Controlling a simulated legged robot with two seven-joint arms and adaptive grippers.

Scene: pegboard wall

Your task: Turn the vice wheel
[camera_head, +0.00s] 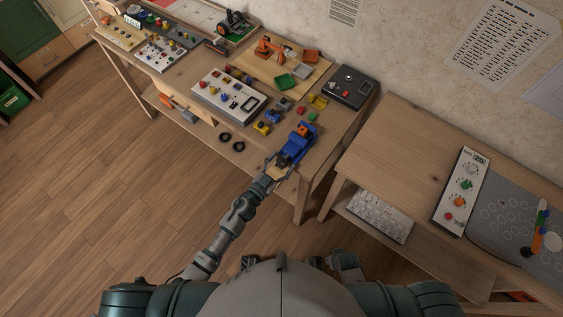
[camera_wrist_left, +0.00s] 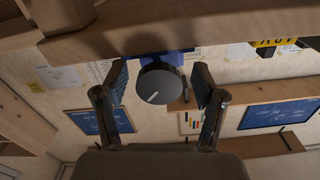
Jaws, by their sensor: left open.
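The blue vice (camera_head: 296,144) is at the front right corner of the wooden workbench. Its dark round wheel (camera_wrist_left: 159,84), with a white line mark on its face, shows in the left wrist view. My left gripper (camera_head: 275,169) is at the bench's front edge, at the near end of the vice. In the left wrist view my left gripper (camera_wrist_left: 160,82) is open, with one finger on each side of the wheel. A gap shows between the wheel and each finger. The wheel is hidden in the head view. A part by my body (camera_head: 346,262) may be my right gripper; its jaws cannot be made out.
A control box with knobs (camera_head: 230,96), small coloured blocks (camera_head: 317,101) and a black box (camera_head: 350,87) crowd the workbench. A second table (camera_head: 400,135) stands to the right. The bench edge (camera_wrist_left: 200,28) lies close above the fingers in the wrist view.

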